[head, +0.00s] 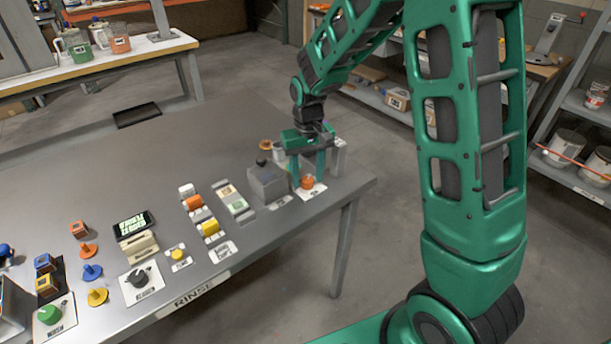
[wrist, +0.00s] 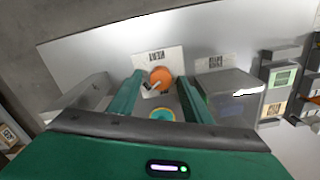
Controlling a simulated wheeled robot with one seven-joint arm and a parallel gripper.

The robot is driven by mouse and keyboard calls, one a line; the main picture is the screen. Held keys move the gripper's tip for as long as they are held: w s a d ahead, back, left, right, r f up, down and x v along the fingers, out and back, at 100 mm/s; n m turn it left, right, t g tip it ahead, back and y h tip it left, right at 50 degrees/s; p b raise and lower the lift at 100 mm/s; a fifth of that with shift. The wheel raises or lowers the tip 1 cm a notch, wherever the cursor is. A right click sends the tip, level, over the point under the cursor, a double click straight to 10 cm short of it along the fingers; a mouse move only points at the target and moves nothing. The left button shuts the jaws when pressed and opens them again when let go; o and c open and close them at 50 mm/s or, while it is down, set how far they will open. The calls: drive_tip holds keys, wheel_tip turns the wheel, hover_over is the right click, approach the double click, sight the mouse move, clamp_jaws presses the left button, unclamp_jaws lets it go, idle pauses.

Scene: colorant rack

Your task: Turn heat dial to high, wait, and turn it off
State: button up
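The heat dial is an orange round knob (head: 307,182) on a white plate near the table's far right corner. The wrist view shows the same knob (wrist: 162,77) with a pale pointer at its lower left and the plate (wrist: 158,57) labelled HEAT. My gripper (head: 308,174) points down over the dial. In the wrist view the fingertips (wrist: 160,80) stand on either side of the knob, with a small gap seen at each side. The gripper looks open around the knob, and I see no clear contact. The dial's setting marks are too small to read.
A grey box (head: 268,182) stands just left of my gripper; the wrist view shows it (wrist: 232,95) close beside one finger. A teal and orange round piece (wrist: 162,115) lies behind the dial. Several blocks and a green knob (head: 50,314) lie farther left.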

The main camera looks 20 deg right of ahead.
sight(307, 179)
wheel_tip(307, 179, up, 11)
drive_tip(key=shift+f, duration=0.15)
idle(0.5)
drive_tip(key=s+d+r+m, duration=0.3)
drive_tip(key=s+d+r, duration=0.1)
drive_tip(key=s+d, duration=1.1)
drive_tip(key=s+d+f+m, duration=0.2)
drive_tip(key=s+m, duration=0.1)
drive_tip(key=s, duration=1.3)
drive_tip(key=shift+s, duration=0.4)
